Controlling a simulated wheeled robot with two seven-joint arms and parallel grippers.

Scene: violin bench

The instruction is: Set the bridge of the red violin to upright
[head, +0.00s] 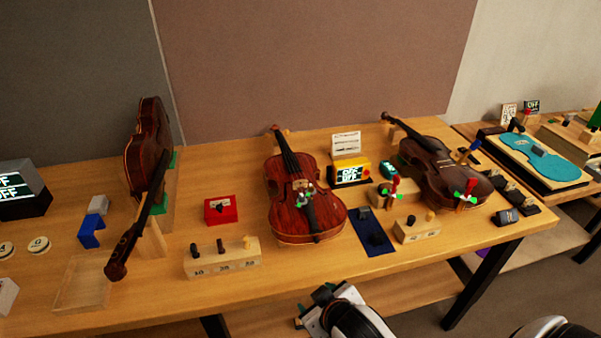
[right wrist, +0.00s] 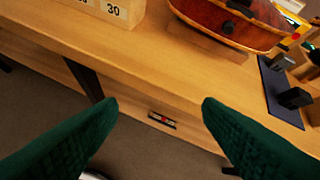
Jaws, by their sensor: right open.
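The red violin (head: 283,223) lies face up in the middle of the bench, its neck pointing to the back. Small green and pale parts (head: 303,191) show around its bridge area; the bridge is too small for me to tell its tilt. The violin's lower end (right wrist: 225,18) also shows at the top of the right wrist view, without the bridge. My right gripper (head: 312,306) is off the bench's front edge, in front of the violin. In the right wrist view its green fingers (right wrist: 160,106) are wide apart with nothing between them. My left gripper is out of view.
A numbered wooden block (head: 222,257) stands front left of the violin, a dark blue mat (head: 368,226) to its right. A red box (head: 221,209) sits left. Another violin (head: 432,165) lies right; a third (head: 148,150) stands left. The bench's front edge is mostly clear.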

